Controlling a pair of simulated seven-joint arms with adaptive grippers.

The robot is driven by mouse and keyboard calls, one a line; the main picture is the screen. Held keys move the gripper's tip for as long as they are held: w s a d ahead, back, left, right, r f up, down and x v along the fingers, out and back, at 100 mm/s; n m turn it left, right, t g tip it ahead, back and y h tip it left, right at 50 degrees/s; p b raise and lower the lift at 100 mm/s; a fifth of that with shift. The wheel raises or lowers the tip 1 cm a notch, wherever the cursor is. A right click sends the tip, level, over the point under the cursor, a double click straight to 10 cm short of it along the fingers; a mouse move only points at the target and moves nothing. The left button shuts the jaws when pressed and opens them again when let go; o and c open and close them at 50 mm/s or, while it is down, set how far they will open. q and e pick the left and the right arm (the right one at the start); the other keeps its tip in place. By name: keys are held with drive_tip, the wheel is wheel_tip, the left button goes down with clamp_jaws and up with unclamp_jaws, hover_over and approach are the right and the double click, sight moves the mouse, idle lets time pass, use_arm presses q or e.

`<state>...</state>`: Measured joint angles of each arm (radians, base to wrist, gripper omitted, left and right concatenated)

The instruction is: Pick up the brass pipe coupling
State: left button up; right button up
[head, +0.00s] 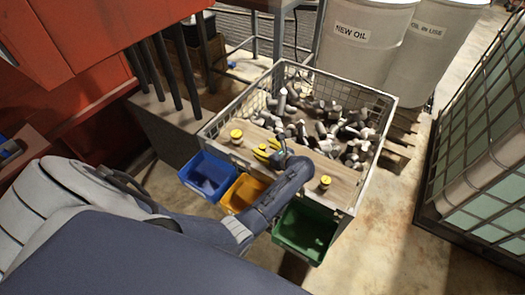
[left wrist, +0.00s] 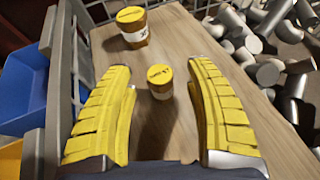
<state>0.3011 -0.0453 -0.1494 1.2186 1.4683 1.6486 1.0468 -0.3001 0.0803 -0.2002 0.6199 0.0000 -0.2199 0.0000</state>
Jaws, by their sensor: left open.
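No part is clearly readable as a brass pipe coupling. Short brass-brown cylinders with yellow tops and pale bands stand upright on a wooden board (head: 290,160). One small cylinder (left wrist: 159,82) stands between the fingers of my left gripper (left wrist: 161,72), with gaps on both sides. A larger cylinder (left wrist: 132,27) stands beyond the fingertips; it also shows at the board's left in the head view (head: 236,136). Another (head: 325,182) stands at the board's right. In the head view my left gripper (head: 265,151) is open over the board. My right gripper is out of view.
A wire-mesh crate (head: 374,94) holds many grey metal parts behind the board. Blue (head: 207,176), yellow (head: 241,192) and green (head: 304,232) bins hang along its front. White oil drums (head: 365,45) stand behind.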

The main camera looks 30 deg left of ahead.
use_arm(q)
drive_tip(key=shift+w+a+f, duration=0.2)
drive_tip(key=shift+a+f, duration=0.05)
drive_tip(key=shift+a, duration=0.35)
drive_tip(key=shift+c, duration=0.4)
clamp_jaws()
